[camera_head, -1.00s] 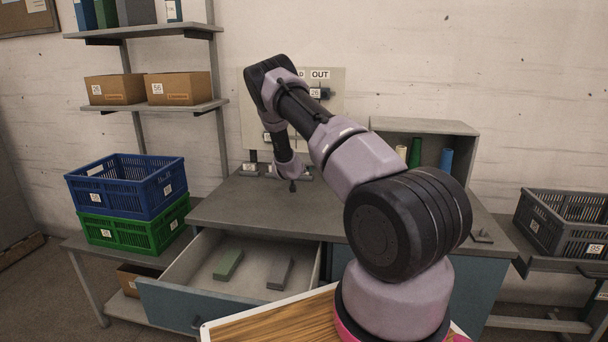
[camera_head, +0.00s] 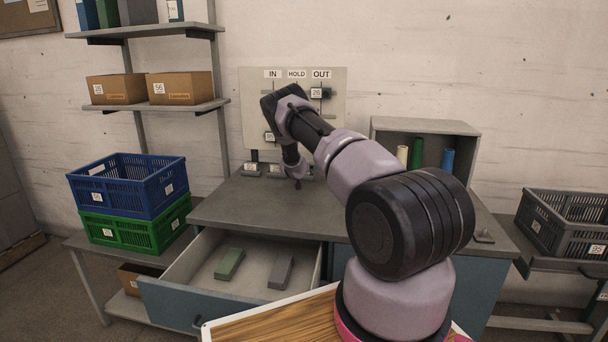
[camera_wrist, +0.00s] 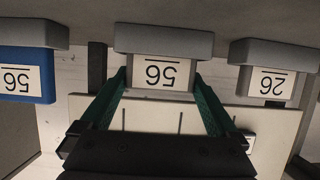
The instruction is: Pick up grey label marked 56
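The grey label marked 56 (camera_wrist: 162,70) is in the middle of the wrist view, its number upside down. My gripper (camera_wrist: 161,80) has its two green fingers apart, one at each side of this label. I cannot tell whether they touch it. A blue label marked 56 (camera_wrist: 22,78) is at the left and a grey label marked 26 (camera_wrist: 270,82) at the right. In the head view, small labels stand in a row at the back of the grey worktop (camera_head: 235,205). My arm covers part of that row and hides the fingers.
A board (camera_head: 252,100) marked IN, HOLD and OUT hangs behind the labels. An open drawer (camera_head: 180,298) holds a green block (camera_head: 229,264) and a grey block (camera_head: 281,272). A cubby (camera_head: 425,128) with spools stands at the right. Blue and green crates (camera_head: 125,188) stand at the left.

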